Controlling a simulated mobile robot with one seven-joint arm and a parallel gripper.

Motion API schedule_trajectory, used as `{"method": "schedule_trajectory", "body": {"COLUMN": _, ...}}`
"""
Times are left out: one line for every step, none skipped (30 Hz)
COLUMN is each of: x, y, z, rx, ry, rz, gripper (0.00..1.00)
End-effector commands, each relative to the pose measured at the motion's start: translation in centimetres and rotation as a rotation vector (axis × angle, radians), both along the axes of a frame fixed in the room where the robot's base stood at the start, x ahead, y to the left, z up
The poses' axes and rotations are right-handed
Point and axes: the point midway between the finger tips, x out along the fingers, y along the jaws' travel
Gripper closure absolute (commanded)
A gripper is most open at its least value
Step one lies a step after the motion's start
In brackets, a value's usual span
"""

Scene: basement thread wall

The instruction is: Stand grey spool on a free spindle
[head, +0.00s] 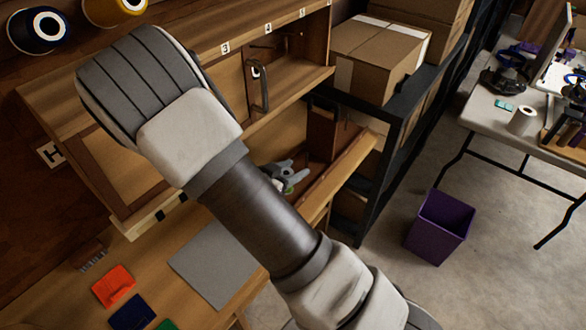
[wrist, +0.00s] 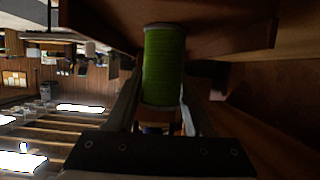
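In the wrist view a green spool (wrist: 163,65) sits between the two fingers of my gripper (wrist: 163,88). The fingers lie close against both its sides and look shut on it. A board is close above it. A pale grey-white spool (head: 523,120) stands on the table at the right in the head view. On the wall at the upper left are a dark blue spool with a white core (head: 38,30) and part of a spool with a yellow rim (head: 130,5). My arm hides much of the wall in the head view. I see no clearly bare spindle.
A wooden cabinet (head: 320,75) with numbered compartments is behind my arm. A grey mat (head: 213,265) and coloured cards (head: 113,286) lie on the bench below. Cardboard boxes (head: 380,52) fill a dark rack. A purple bin (head: 440,227) stands on open floor.

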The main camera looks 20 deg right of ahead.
Motion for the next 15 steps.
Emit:
{"method": "schedule_trajectory", "body": {"x": 0.0, "y": 0.0, "z": 0.01, "rx": 0.0, "ry": 0.0, "rz": 0.0, "gripper": 0.37}}
{"method": "schedule_trajectory", "body": {"x": 0.0, "y": 0.0, "z": 0.01, "rx": 0.0, "ry": 0.0, "rz": 0.0, "gripper": 0.31}}
{"method": "schedule_trajectory", "body": {"x": 0.0, "y": 0.0, "z": 0.01, "rx": 0.0, "ry": 0.0, "rz": 0.0, "gripper": 0.25}}
{"method": "schedule_trajectory", "body": {"x": 0.0, "y": 0.0, "z": 0.01, "rx": 0.0, "ry": 0.0, "rz": 0.0, "gripper": 0.25}}
{"method": "schedule_trajectory", "body": {"x": -0.01, "y": -0.01, "z": 0.01, "rx": 0.0, "ry": 0.0, "rz": 0.0, "gripper": 0.25}}
{"method": "schedule_trajectory", "body": {"x": -0.01, "y": -0.01, "z": 0.01, "rx": 0.0, "ry": 0.0, "rz": 0.0, "gripper": 0.25}}
{"method": "schedule_trajectory", "body": {"x": -0.01, "y": -0.01, "z": 0.01, "rx": 0.0, "ry": 0.0, "rz": 0.0, "gripper": 0.25}}
{"method": "schedule_trajectory", "body": {"x": -0.01, "y": -0.01, "z": 0.01, "rx": 0.0, "ry": 0.0, "rz": 0.0, "gripper": 0.25}}
{"method": "schedule_trajectory", "body": {"x": -0.01, "y": -0.01, "z": 0.01, "rx": 0.0, "ry": 0.0, "rz": 0.0, "gripper": 0.25}}
{"method": "schedule_trajectory", "body": {"x": -0.01, "y": -0.01, "z": 0.01, "rx": 0.0, "ry": 0.0, "rz": 0.0, "gripper": 0.25}}
{"method": "schedule_trajectory", "body": {"x": -0.01, "y": 0.01, "z": 0.02, "rx": 0.0, "ry": 0.0, "rz": 0.0, "gripper": 0.25}}
{"method": "schedule_trajectory", "body": {"x": -0.06, "y": 0.08, "z": 0.06, "rx": 0.0, "ry": 0.0, "rz": 0.0, "gripper": 0.25}}
{"method": "schedule_trajectory", "body": {"x": -0.11, "y": 0.17, "z": 0.12, "rx": 0.001, "ry": -0.001, "rz": 0.0, "gripper": 0.25}}
{"method": "schedule_trajectory", "body": {"x": -0.2, "y": 0.31, "z": 0.21, "rx": 0.002, "ry": 0.0, "rz": 0.001, "gripper": 0.25}}
{"method": "schedule_trajectory", "body": {"x": -0.37, "y": 0.58, "z": 0.37, "rx": 0.002, "ry": 0.0, "rz": 0.001, "gripper": 0.25}}
